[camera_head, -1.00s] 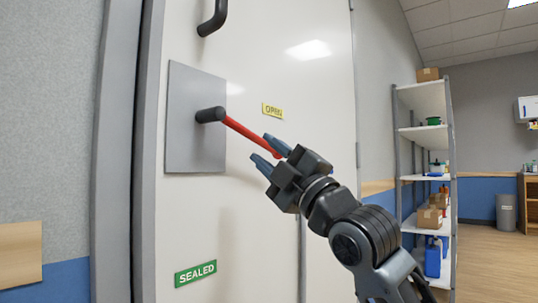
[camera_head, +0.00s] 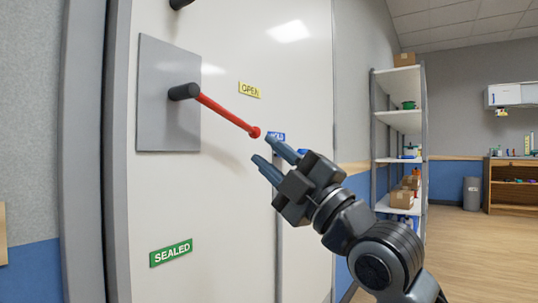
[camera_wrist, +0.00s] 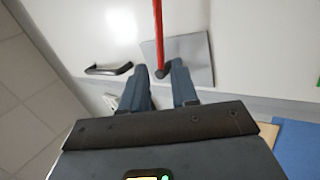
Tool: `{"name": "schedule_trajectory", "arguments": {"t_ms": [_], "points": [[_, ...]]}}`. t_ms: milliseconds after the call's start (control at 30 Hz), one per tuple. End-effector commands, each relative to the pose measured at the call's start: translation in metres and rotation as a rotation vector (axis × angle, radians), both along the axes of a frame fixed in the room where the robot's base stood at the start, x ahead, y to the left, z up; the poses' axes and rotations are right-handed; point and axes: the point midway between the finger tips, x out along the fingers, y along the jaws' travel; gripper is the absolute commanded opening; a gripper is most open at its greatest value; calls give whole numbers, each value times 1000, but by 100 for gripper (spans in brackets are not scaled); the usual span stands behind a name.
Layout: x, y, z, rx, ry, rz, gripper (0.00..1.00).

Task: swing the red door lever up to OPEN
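The red door lever (camera_head: 228,113) slopes down to the right from a dark pivot on a grey plate (camera_head: 165,130) on the white door. Its ball tip sits below the yellow OPEN label (camera_head: 249,90) and well above the green SEALED label (camera_head: 171,253). My gripper (camera_head: 263,150) is open, its blue-grey fingertips just below and right of the ball tip. No grip on the lever shows. In the wrist view the lever (camera_wrist: 159,35) runs from the top edge down to the pivot, seen between the open fingers (camera_wrist: 160,82); its tip is out of frame.
A dark door handle (camera_wrist: 108,69) is on the door, in the wrist view. A blue label (camera_head: 277,136) is partly hidden behind my fingertips. A shelf unit (camera_head: 400,122) with boxes stands to the right, with open wooden floor (camera_head: 465,255) beyond.

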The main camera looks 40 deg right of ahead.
Motion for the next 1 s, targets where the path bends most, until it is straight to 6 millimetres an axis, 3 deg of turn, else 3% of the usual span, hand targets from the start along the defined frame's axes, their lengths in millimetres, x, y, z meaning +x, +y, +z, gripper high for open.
{"name": "schedule_trajectory", "arguments": {"t_ms": [167, 300, 567, 767, 1000], "points": [[8, -17, 20, -7, -38, -88, 11], [19, -47, 42, -49, -100, -264, 0], [30, -82, 50, -261, -166, -601, 0], [33, -80, 36, -516, -175, -779, 0], [27, -50, 0, -886, -184, -856, 0]]}}
